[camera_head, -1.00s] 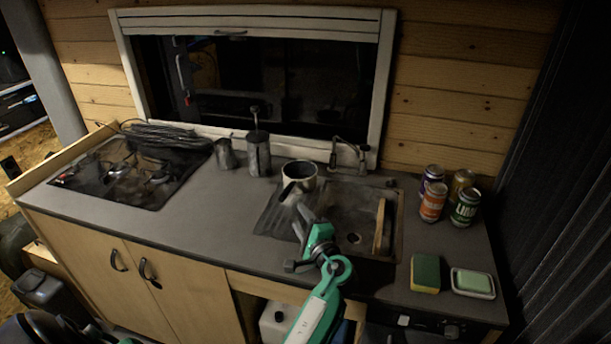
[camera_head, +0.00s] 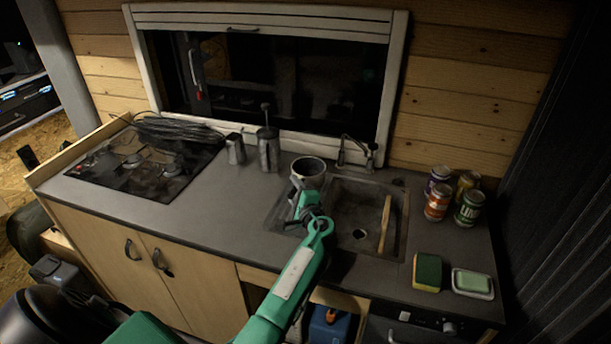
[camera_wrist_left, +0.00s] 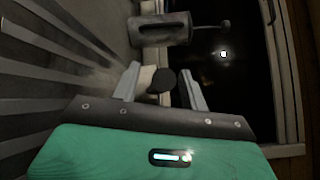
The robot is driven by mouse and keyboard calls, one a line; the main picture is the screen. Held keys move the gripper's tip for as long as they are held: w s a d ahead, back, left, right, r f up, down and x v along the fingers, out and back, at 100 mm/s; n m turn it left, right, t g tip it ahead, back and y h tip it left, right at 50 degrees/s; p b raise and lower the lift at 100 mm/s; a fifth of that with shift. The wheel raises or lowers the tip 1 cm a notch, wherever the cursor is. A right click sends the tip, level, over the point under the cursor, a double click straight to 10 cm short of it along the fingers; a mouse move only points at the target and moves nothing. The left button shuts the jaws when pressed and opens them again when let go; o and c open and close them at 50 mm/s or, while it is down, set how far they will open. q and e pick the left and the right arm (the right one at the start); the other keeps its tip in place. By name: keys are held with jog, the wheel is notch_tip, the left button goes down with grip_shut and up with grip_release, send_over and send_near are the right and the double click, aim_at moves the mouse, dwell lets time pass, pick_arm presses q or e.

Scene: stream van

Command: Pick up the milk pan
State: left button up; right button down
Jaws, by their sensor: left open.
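The milk pan (camera_head: 309,174), a pale round pot with a dark inside, stands at the left back edge of the sink, on the drainer side. My left gripper (camera_head: 297,187) is at the pan's near-left side and covers its handle in the head view. In the left wrist view the open fingers of my left gripper (camera_wrist_left: 161,88) stand either side of a dark round end, which looks like the pan's handle (camera_wrist_left: 162,81). The pale pan side (camera_wrist_left: 146,76) shows partly behind it. Whether the fingers touch the handle I cannot tell. My right gripper is not in view.
A metal canister (camera_head: 268,152) and a smaller jug (camera_head: 236,149) stand left of the pan. A tap (camera_head: 357,150) rises behind the sink (camera_head: 401,225). Several cans (camera_head: 437,203), a sponge (camera_head: 427,271) and a soap dish (camera_head: 473,284) are right.

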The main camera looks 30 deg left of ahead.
pick_arm(q)
jog(key=shift+x, duration=0.9)
jog(key=shift+c, duration=0.2)
grip_shut()
jog(key=shift+r, duration=0.15)
